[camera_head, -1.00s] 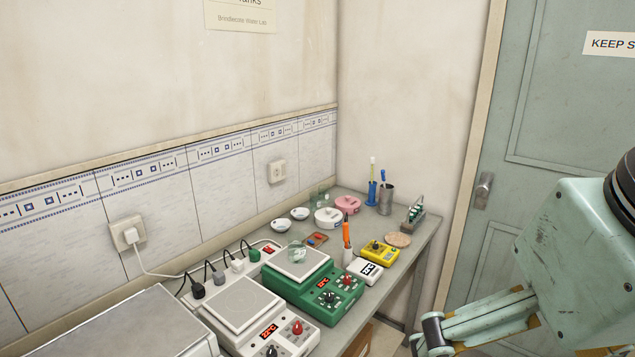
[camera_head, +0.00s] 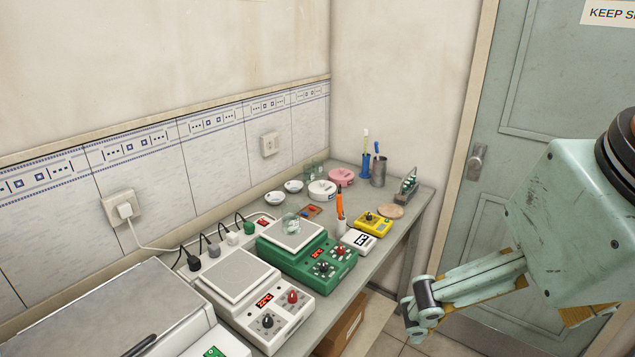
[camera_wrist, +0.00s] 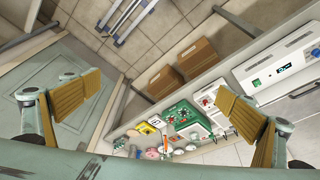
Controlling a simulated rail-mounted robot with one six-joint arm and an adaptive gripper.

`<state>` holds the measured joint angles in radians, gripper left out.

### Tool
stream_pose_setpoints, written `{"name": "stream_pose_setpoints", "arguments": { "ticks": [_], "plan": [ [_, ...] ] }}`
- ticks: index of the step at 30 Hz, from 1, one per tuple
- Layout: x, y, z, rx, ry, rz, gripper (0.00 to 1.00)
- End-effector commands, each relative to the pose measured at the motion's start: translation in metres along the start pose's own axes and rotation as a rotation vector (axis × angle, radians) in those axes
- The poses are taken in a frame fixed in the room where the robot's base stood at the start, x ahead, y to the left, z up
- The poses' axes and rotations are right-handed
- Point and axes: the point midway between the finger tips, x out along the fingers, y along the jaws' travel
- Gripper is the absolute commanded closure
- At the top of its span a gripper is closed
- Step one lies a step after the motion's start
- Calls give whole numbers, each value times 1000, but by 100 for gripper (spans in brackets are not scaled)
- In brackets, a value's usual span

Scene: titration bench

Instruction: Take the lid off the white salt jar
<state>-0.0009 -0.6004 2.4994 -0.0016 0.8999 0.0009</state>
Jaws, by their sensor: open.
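The white salt jar (camera_head: 322,190) stands with its lid on near the back of the bench (camera_head: 380,262), left of a similar pink jar (camera_head: 342,177). In the wrist view the jars are small at the bottom edge and I cannot tell them apart surely. My gripper (camera_wrist: 158,105) is open and empty in the wrist view, its two padded fingers wide apart and far above the bench. In the head view my arm is at the right, off the bench's front edge and well away from the jar.
A green balance (camera_head: 308,253) with a beaker on it and a white balance (camera_head: 250,290) stand nearer. An orange-handled tool (camera_head: 340,203), a yellow meter (camera_head: 373,221), small white dishes (camera_head: 293,186) and a metal cup (camera_head: 378,172) surround the jar. Boxes (camera_wrist: 165,82) sit under the bench.

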Motion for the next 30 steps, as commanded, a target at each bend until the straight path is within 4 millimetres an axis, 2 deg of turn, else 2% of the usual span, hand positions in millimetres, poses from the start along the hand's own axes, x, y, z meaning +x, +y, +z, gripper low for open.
{"name": "stream_pose_setpoints", "arguments": {
  "ticks": [8,14,30],
  "plan": [
    [0,0,0,0,0,0,0],
    [0,0,0,0,0,0,16],
    [0,0,0,0,0,0,16]
  ]
}}
